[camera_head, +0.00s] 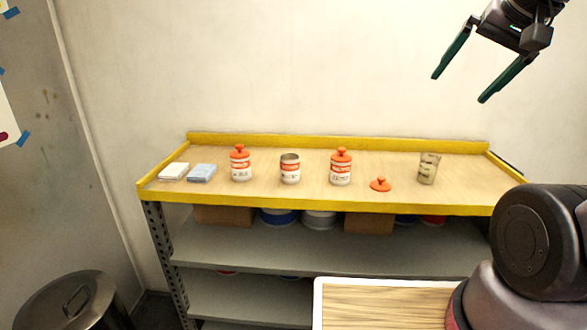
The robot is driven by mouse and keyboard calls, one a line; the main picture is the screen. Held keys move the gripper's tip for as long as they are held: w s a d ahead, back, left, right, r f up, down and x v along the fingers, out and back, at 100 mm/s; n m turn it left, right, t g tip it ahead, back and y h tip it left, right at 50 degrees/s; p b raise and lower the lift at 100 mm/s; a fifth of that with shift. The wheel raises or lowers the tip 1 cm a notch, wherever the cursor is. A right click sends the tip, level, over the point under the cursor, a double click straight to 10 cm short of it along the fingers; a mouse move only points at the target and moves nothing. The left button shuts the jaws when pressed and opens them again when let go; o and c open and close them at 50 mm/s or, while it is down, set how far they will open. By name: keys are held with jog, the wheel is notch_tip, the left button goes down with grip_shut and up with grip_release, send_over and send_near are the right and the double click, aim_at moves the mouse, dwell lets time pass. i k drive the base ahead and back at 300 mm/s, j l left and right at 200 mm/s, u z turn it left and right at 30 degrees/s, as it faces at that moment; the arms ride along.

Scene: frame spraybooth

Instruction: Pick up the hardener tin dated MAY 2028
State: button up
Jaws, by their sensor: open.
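Three white tins with orange-red labels stand upright in a row on the wooden shelf top (390,196). The left tin (241,168) and the right tin (341,172) wear orange knobbed lids. The middle tin (290,174) is open at the top. A loose orange lid (381,184) lies to the right of the right tin. The print on the tins is too small to read, so I cannot tell which is dated MAY 2028. My gripper (456,77) is open and empty at the upper right, high above the shelf top and away from the tins.
A clear graduated cup (428,168) stands at the right. A white block (173,171) and a blue block (202,173) lie at the left. A raised yellow edge (330,141) borders the top. A lidded bin (75,302) and a wood-topped tray (385,304) are nearer.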

aim_at(289, 163)
jog(key=k+j, duration=0.1)
jog(key=j, duration=1.25)
jog(key=k, duration=0.05)
